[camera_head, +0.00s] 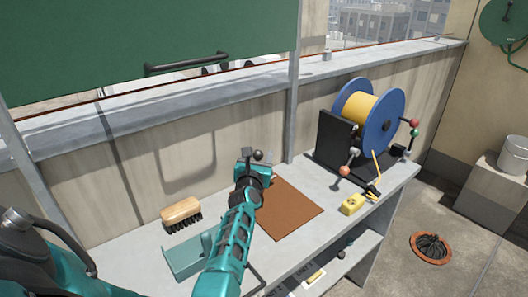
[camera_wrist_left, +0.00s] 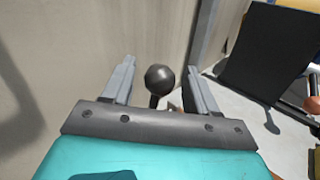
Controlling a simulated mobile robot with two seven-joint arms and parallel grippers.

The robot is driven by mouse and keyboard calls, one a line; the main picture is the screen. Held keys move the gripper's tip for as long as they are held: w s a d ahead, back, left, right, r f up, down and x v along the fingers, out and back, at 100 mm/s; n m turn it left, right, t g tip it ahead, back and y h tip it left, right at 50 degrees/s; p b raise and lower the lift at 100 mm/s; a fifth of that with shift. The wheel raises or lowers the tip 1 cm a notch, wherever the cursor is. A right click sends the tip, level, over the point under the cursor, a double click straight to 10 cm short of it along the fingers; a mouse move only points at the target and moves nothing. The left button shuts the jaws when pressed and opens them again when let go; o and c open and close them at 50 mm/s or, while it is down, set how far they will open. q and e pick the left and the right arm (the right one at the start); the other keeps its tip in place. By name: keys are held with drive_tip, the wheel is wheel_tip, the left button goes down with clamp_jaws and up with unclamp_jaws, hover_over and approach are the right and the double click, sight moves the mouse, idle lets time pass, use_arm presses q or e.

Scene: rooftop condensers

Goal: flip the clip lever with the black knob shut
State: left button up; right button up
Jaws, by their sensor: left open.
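The black knob (camera_head: 258,155) of the clip lever stands up at the far side of the worktop, beyond the brown mat. In the left wrist view the knob (camera_wrist_left: 160,77) shows as a dark ball on a short dark stem. My left gripper (camera_head: 253,163) is at the lever and open. Its two grey fingers (camera_wrist_left: 160,70) stand on either side of the knob, with visible gaps on both sides. The lower stem and the clip's body are hidden behind my gripper. My right gripper is not in view.
A brown mat (camera_head: 288,210) lies on the grey worktop. A blue reel with yellow line (camera_head: 368,108) stands right, with several coloured knobs. A brush (camera_head: 182,213), a teal holder (camera_head: 190,257) and a yellow box (camera_head: 352,204) lie around. A wall (camera_head: 130,165) runs behind.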

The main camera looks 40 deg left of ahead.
use_arm(q)
drive_tip(key=shift+w+a, duration=0.1)
clamp_jaws()
idle(0.6)
